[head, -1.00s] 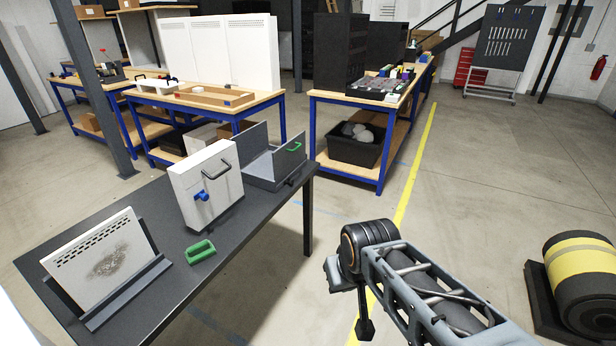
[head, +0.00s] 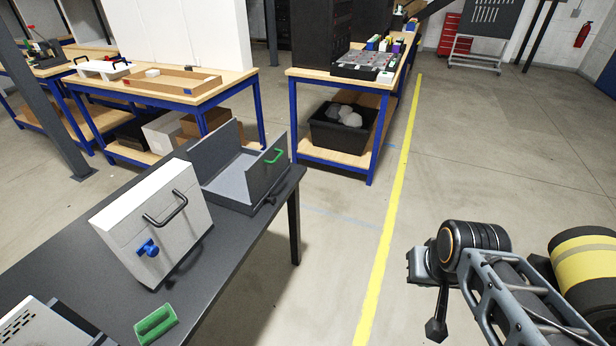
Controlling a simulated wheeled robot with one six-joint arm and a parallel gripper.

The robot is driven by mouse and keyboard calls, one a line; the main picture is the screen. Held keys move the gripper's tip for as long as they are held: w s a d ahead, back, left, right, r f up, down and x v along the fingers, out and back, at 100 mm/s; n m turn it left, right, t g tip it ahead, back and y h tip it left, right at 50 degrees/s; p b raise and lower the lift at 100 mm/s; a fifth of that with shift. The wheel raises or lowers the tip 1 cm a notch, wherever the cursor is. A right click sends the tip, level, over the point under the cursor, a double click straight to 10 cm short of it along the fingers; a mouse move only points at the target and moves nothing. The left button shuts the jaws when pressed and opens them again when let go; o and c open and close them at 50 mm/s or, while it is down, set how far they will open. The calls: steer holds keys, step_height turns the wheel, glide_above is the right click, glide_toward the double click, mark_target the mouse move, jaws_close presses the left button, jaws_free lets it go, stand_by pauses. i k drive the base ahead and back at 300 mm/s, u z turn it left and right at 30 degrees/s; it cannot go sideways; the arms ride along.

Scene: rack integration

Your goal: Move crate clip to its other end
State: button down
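No part is clearly a crate clip. A shallow wooden tray (head: 170,90) lies on the left workbench. A grey open-topped box (head: 237,178) with a green handle (head: 274,156) stands at the far end of the dark table. My gripper (head: 436,328) seems to be the dark tip hanging below my arm at lower right, over the floor and apart from every table. Its fingers cannot be made out.
The dark table (head: 225,240) at lower left also bears a white case (head: 150,215) with a blue knob and a loose green handle (head: 157,322). A black bin (head: 340,130) sits under the right bench. A yellow-banded roll (head: 585,262) stands at right. The middle floor is clear.

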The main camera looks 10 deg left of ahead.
mark_target(272, 199)
steer(key=u, duration=0.1)
steer(key=i, duration=0.7)
steer(key=u, duration=0.95)
steer(key=i, duration=0.6)
steer(key=u, duration=0.7)
